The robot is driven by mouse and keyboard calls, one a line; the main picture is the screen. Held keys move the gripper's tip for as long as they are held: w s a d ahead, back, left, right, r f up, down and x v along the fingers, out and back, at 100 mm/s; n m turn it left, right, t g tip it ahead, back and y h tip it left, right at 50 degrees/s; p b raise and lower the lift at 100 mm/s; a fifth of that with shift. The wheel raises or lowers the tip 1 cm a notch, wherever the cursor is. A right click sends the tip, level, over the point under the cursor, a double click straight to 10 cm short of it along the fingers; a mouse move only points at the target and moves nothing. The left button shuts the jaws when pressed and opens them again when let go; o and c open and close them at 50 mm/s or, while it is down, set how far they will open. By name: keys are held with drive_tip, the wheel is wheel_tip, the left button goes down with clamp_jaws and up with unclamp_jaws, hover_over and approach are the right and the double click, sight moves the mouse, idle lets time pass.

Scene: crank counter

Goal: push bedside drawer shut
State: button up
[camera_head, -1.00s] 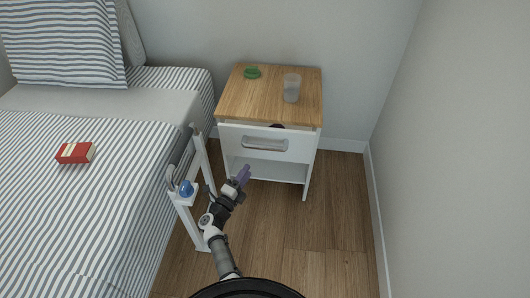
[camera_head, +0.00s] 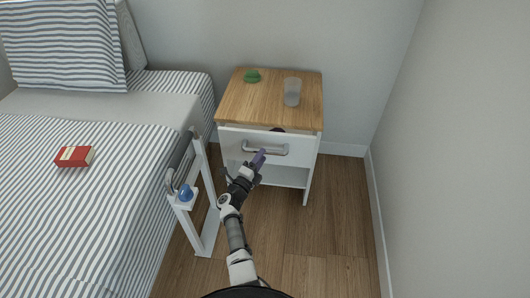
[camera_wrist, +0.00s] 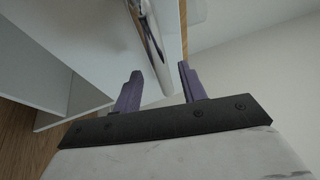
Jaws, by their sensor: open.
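The bedside drawer (camera_head: 237,141) is a white front with a grey bar handle (camera_head: 265,150), below the wooden top of the nightstand (camera_head: 262,115). It stands slightly open, and a dark thing shows in the gap behind its top edge. My gripper (camera_head: 259,155), with purple fingers, is just in front of the drawer by the left part of the handle. In the wrist view, the fingers (camera_wrist: 160,82) are apart and empty, with the handle (camera_wrist: 152,55) just ahead of and partly between them. I cannot tell whether they touch.
A green object (camera_head: 252,76) and a clear cup (camera_head: 292,92) stand on the nightstand top. A white bed rail (camera_head: 203,190) with a blue object (camera_head: 186,193) is left of my arm. A red box (camera_head: 75,157) lies on the bed. Floor at right is clear.

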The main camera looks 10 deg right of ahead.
drive_tip(key=shift+x, duration=1.75)
drive_tip(key=shift+c, duration=0.2)
clamp_jaws()
